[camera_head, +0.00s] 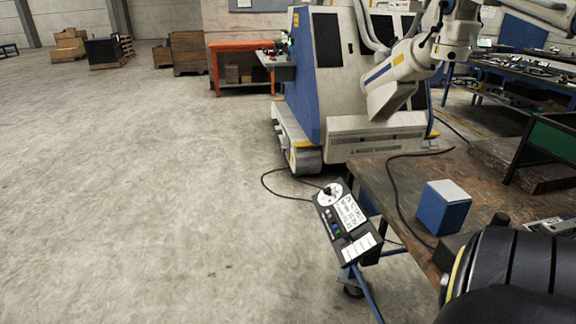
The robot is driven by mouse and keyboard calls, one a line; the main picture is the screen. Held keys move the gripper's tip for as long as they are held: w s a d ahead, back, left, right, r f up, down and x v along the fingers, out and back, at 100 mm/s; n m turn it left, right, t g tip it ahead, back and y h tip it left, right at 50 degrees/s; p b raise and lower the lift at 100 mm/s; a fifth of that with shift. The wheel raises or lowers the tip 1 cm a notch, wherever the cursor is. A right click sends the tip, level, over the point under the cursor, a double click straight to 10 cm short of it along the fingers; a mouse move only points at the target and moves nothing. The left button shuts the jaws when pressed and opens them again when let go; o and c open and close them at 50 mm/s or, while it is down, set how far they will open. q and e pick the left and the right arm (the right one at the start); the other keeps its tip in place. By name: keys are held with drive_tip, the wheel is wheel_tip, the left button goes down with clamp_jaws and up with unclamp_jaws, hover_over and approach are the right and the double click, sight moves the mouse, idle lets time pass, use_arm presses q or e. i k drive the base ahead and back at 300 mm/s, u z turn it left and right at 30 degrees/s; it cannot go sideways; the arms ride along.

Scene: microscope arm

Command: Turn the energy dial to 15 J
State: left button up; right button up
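A dark control panel (345,222) is tilted on a stand beside the left edge of the workbench. Near its top is a round white dial plate (325,199) with a dark knob (328,190) on it, which looks like the energy dial. The scale marks and the pointer setting are too small to read. Below it are a white label with print, small coloured controls and a row of white fields. Neither of my grippers shows in the view, and nothing touches the dial.
The workbench (398,172) carries a blue and white box (443,207), a black cable and a green-sided bin (548,143). Dark rounded parts, probably my own arm, fill the lower right corner. A large white and blue machine (318,80) stands behind. The floor at left is clear.

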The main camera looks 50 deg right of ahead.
sight(326, 190)
drive_tip(key=i, duration=2.3)
drive_tip(key=z, duration=1.3)
